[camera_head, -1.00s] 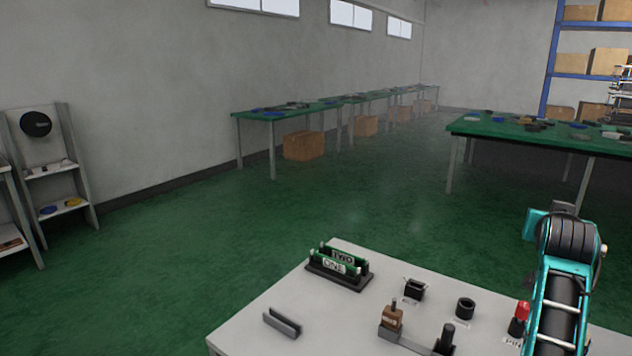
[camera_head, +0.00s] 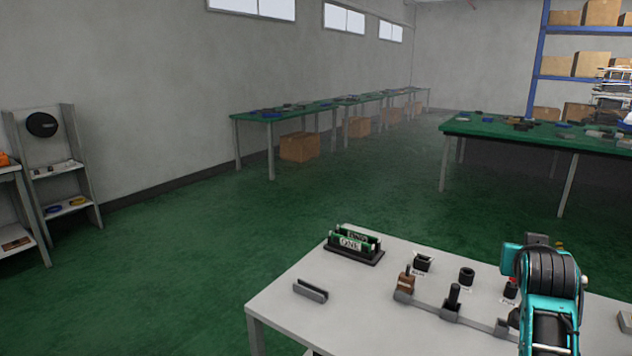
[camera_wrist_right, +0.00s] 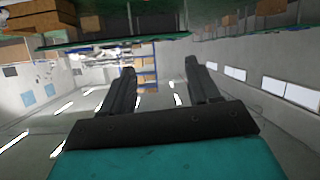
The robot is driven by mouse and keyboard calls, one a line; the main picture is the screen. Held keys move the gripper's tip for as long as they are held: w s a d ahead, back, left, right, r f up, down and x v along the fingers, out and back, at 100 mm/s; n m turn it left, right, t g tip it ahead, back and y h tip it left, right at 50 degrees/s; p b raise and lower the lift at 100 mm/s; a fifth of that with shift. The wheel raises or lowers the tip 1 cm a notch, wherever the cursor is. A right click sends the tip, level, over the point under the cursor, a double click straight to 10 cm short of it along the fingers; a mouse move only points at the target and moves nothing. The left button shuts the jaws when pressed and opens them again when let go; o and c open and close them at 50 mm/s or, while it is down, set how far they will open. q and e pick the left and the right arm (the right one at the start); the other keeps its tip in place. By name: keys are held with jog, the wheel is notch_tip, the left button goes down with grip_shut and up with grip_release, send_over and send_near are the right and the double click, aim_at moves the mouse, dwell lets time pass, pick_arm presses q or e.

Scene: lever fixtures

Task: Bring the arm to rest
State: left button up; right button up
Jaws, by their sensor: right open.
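My right arm (camera_head: 548,290) is folded up at the right edge of the white table in the head view. Its gripper is hidden there behind the arm's own links. In the right wrist view my right gripper (camera_wrist_right: 160,80) shows two dark fingers standing apart with nothing between them. That view looks out over the room upside down, with no table fixture close to the fingers. My left gripper is in neither view.
The white table (camera_head: 275,312) carries a green ONE/TWO block holder (camera_head: 354,246), a grey channel piece (camera_head: 310,290), a brown block (camera_head: 406,282) and black cylinders (camera_head: 466,277). Green benches (camera_head: 262,114) stand along the far wall. The green floor between is clear.

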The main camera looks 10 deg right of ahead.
jog(key=s+a+f+n+g+y, duration=0.1)
jog(key=s+a+f, duration=0.3)
jog(key=f, duration=0.1)
jog(key=s+a+f+n+g+y, duration=0.1)
jog(key=s+a+f+n+y, duration=0.1)
jog(key=s+a+f, duration=0.2)
jog(key=s+a+f+n+y, duration=0.1)
jog(key=s+a+f+n, duration=0.1)
jog(key=s+a+f, duration=0.3)
jog(key=shift+s+f+g+y, duration=0.1)
jog(key=shift+f+g+y, duration=0.3)
jog(key=shift+f, duration=0.1)
jog(key=s+a+f+n+g+y, duration=0.25)
jog(key=s+a, duration=0.25)
jog(key=s, duration=0.4)
jog(key=s+a+f+n+g+y, duration=0.1)
jog(key=s+a+f+g, duration=0.15)
jog(key=s+a, duration=0.45)
jog(key=w+a+f+t+y, duration=0.1)
jog(key=w+f+t+y, duration=0.1)
jog(key=w+f+t, duration=0.5)
notch_tip(320, 180, down, 3)
jog(key=shift+a+r+t, duration=0.15)
jog(key=shift+t, duration=0.25)
